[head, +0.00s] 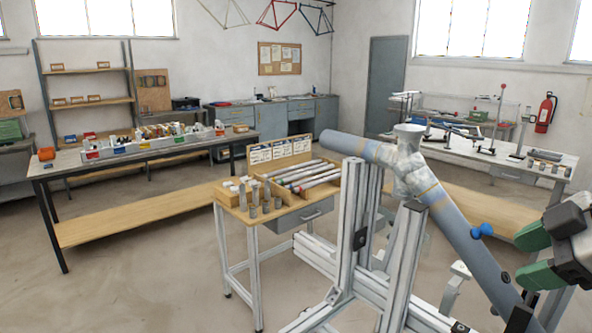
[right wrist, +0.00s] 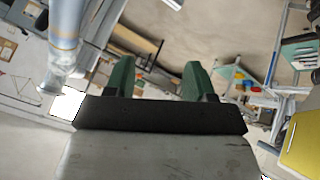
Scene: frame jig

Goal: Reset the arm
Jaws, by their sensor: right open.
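My right gripper (head: 530,256) is at the right edge of the head view, its two green fingers apart with nothing between them. It is to the right of the slanted grey-blue tube and apart from it. In the right wrist view the open fingers (right wrist: 160,78) point away over the floor. The frame jig (head: 346,230) of aluminium profiles stands in front and carries grey-blue tubes (head: 462,228) that meet at a pale joint (head: 408,165). A tube (right wrist: 66,30) also shows at the upper left of the right wrist view. My left arm and gripper are not in view.
A small cart (head: 240,224) with a tray of tubes (head: 305,177) stands left of the jig. A long workbench (head: 55,167) with bins is at the left, another bench (head: 540,172) at the back right. Open floor (head: 150,270) lies at the front left.

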